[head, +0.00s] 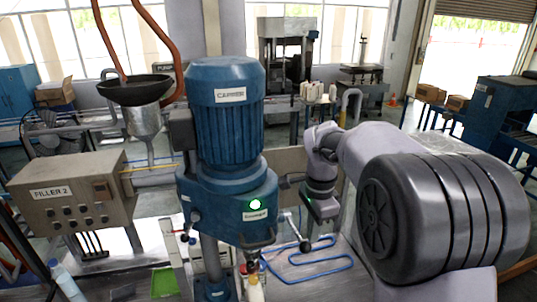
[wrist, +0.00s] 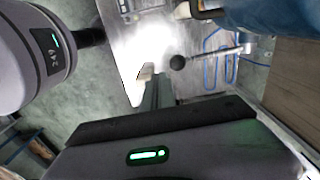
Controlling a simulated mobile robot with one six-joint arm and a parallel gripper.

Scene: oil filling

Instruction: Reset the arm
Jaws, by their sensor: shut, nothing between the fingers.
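My gripper (wrist: 153,82) shows in the wrist view with its narrow fingers together and nothing held. In the head view my grey arm reaches in from the right, and its dark end with a green light hangs right of the blue filling machine (head: 228,120). A silver lever with a black knob (head: 304,247) sticks out from the machine, below my gripper. The knob also shows in the wrist view (wrist: 177,62), apart from the fingers. A pale bottle (head: 255,290) stands below the machine's nozzle, cut off by the picture's lower edge.
A blue hose (head: 310,270) lies looped on the metal table. A green item (head: 164,281) lies at the front left. Air around my gripper looks clear.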

